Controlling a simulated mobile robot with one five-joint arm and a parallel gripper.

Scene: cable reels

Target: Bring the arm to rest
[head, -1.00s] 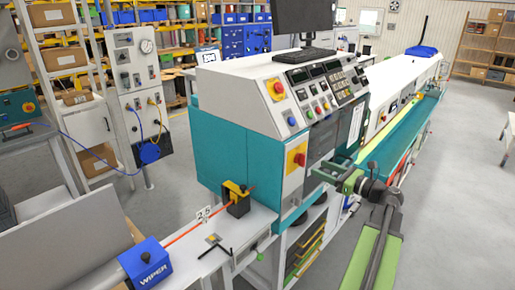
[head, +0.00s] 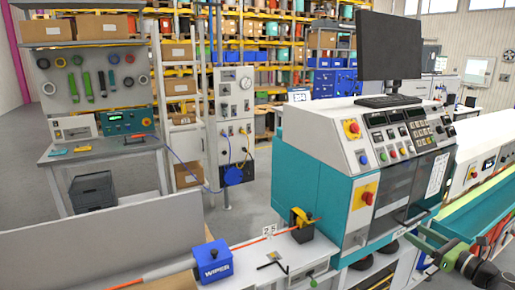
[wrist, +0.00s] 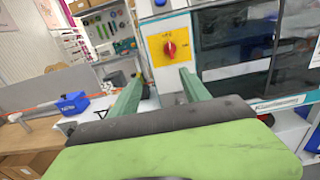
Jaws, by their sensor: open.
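My gripper (head: 412,237) is at the lower right of the head view, in front of the teal and white machine (head: 312,190). Its two green fingers (wrist: 162,75) are spread apart in the wrist view, with nothing between them. Beyond the fingertips is a red rotary switch on a yellow plate (wrist: 169,47), on the machine's front. The same switch shows in the head view (head: 366,198). My arm is partly cut off at the right edge of the head view.
A blue wiper block (head: 213,262) and a yellow and black clamp (head: 301,225) hold an orange cable on the bench at the machine's left. A monitor (head: 389,46) stands on top. A grey workbench (head: 100,151) is at the back left. Grey floor lies between.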

